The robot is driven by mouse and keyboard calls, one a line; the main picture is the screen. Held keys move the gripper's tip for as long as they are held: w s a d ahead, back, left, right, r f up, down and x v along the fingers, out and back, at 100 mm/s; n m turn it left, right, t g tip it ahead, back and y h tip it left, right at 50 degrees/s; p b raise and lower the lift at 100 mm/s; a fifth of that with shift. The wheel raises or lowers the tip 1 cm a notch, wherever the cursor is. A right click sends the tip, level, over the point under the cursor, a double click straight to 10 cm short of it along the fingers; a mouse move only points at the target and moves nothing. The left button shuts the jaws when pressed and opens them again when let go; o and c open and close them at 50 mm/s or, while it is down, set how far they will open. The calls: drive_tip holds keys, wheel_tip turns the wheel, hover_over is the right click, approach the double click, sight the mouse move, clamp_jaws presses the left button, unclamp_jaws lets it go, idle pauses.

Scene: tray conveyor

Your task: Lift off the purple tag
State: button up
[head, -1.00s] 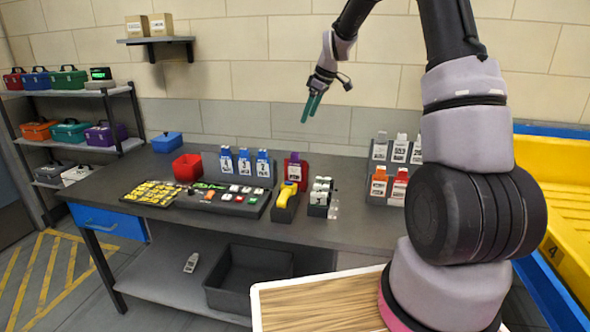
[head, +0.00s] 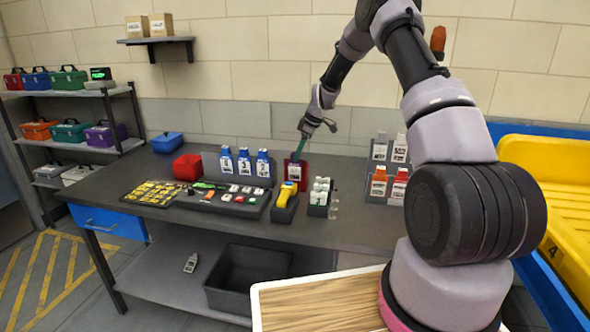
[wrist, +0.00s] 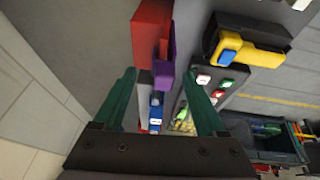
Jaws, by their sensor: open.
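The purple tag (wrist: 170,62) shows in the wrist view against a red holder (wrist: 150,38). The holder also shows in the head view (head: 304,175), standing upright near the back of the workbench, with a white label in front. My gripper (head: 298,151) is open and empty, pointing down just above the holder. In the wrist view its green fingers (wrist: 160,76) are spread, and the purple tag lies ahead in the gap between them. I cannot tell whether any finger touches the tag. In the head view the fingers partly cover the tag.
Blue numbered tags (head: 244,162) stand left of the holder. A rack of orange and white boxes (head: 380,180) stands farther right.

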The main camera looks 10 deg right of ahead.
drive_tip(key=x, duration=0.4)
drive_tip(key=shift+s+f, duration=0.1)
drive_tip(key=shift+f, duration=0.05)
clamp_jaws()
drive_tip(key=r, duration=0.7)
drive_tip(key=shift+s+r, duration=0.25)
drive_tip(key=shift+s, duration=0.1)
drive_tip(key=s+d, duration=0.8)
drive_tip(key=d, duration=0.3)
drive_tip(key=shift+f, duration=0.2)
drive_tip(key=shift+s, duration=0.1)
wheel_tip(320, 180, up, 6)
drive_tip(key=shift+r, duration=0.25)
